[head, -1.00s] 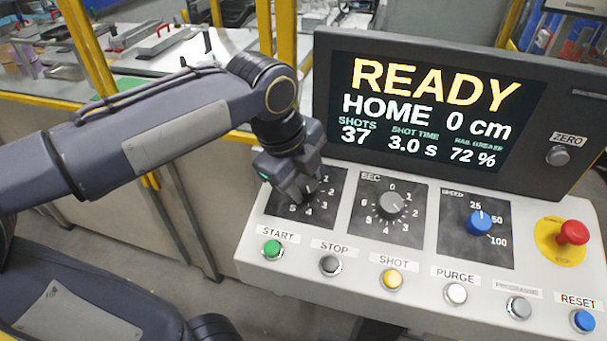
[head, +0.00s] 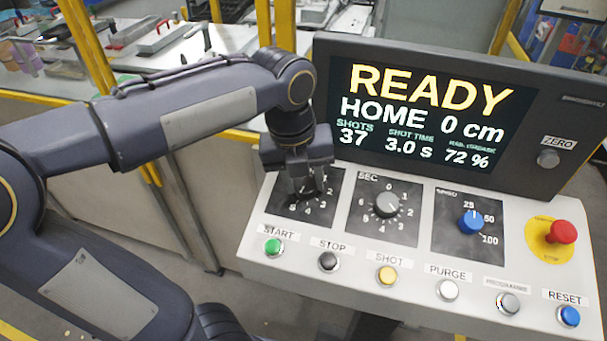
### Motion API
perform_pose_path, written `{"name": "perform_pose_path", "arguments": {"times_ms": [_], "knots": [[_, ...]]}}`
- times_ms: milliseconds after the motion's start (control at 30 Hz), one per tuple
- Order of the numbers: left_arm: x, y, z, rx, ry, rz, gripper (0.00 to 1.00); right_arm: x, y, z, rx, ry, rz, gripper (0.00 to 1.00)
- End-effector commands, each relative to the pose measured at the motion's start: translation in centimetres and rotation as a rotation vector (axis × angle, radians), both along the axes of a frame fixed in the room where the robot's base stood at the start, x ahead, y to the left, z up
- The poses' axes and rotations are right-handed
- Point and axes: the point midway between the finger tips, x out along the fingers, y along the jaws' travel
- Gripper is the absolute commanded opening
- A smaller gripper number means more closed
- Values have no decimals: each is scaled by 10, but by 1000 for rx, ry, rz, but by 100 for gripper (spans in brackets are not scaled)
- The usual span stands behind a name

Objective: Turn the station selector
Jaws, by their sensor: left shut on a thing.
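The station selector is the leftmost dial on the console; its black dial plate (head: 324,212) shows numbers along its right and lower edge. My left gripper (head: 306,190) points down over the middle of this plate and is shut on the selector knob. The gripper hides the knob and its pointer, so I cannot tell which number it points to. My right gripper is not in view.
A grey SEC dial (head: 388,204) and a blue speed knob (head: 471,221) sit to the right. Several push buttons, from green START (head: 273,247) to blue RESET (head: 568,316), line the front. A red emergency stop (head: 563,232) is at the right. The screen (head: 430,115) reads READY.

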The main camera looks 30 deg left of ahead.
Motion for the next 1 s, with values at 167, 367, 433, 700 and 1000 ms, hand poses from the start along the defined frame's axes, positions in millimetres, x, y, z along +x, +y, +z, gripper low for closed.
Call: {"name": "perform_pose_path", "arguments": {"times_ms": [167, 367, 433, 700, 1000], "knots": [[0, 0, 0, 17, 6, -65, 14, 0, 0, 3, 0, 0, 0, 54], [0, 0, 0, 26, 8, -98, 14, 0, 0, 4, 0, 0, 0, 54], [0, 0, 0, 27, 8, -103, 14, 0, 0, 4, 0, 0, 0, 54], [0, 0, 0, 27, 7, -105, 14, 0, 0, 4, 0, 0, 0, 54], [0, 0, 0, 27, 7, -104, 59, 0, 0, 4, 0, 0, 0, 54]]}}
